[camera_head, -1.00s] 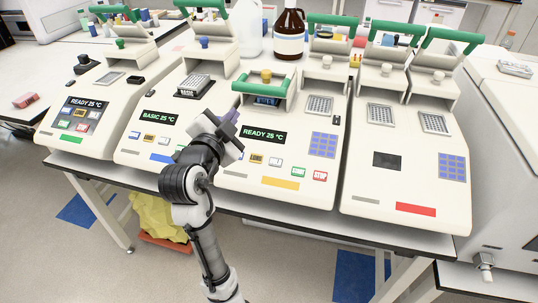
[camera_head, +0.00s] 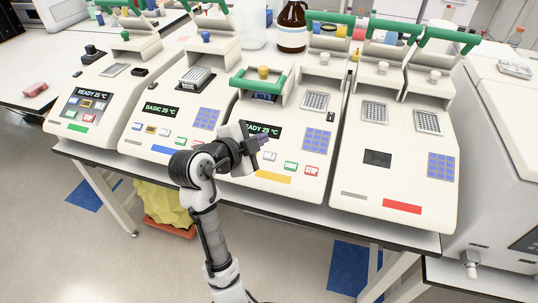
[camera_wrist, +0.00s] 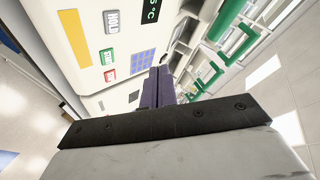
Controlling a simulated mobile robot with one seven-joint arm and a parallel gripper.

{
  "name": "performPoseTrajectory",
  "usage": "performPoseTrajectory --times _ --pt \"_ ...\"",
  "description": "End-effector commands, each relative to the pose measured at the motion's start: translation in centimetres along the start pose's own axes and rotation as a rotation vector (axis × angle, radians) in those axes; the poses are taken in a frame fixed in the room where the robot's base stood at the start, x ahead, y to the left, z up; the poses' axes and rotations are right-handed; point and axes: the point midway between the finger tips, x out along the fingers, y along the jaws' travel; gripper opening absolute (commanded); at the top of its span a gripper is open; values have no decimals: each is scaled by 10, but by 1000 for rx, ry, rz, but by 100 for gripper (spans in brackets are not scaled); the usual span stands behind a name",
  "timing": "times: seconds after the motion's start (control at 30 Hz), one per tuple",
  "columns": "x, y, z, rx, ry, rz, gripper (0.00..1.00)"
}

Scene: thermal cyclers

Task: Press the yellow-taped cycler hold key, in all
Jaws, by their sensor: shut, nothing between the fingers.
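The yellow-taped cycler (camera_head: 235,178) stands in the middle of the bench, with a yellow tape strip (camera_head: 273,177) on its front and a lit READY 25 °C display. Its grey hold key (camera_head: 270,156) sits left of the green and red keys. In the wrist view the key reads HOLD (camera_wrist: 111,21), and the yellow tape (camera_wrist: 75,38) is to its left. My gripper (camera_head: 263,139) is shut and empty, above the panel between display and hold key, partly covering the display and the keys further left. In the wrist view its purple fingers (camera_wrist: 158,87) are together, apart from the hold key.
A blue-taped cycler (camera_head: 150,120) is to the left and a red-taped one (camera_head: 390,180) to the right. A green-taped cycler (camera_head: 95,105) is at far left. The green start key (camera_head: 291,166) and red stop key (camera_head: 312,170) lie close to the hold key.

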Motion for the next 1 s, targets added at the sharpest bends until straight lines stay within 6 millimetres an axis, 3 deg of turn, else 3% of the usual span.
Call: performPoseTrajectory --times 0.17,0.7,1.0 --pt "6 5 5 -1 0 0 0" --pt "54 42 41 0 0 -1 0" --pt "62 44 45 -1 0 -2 0"
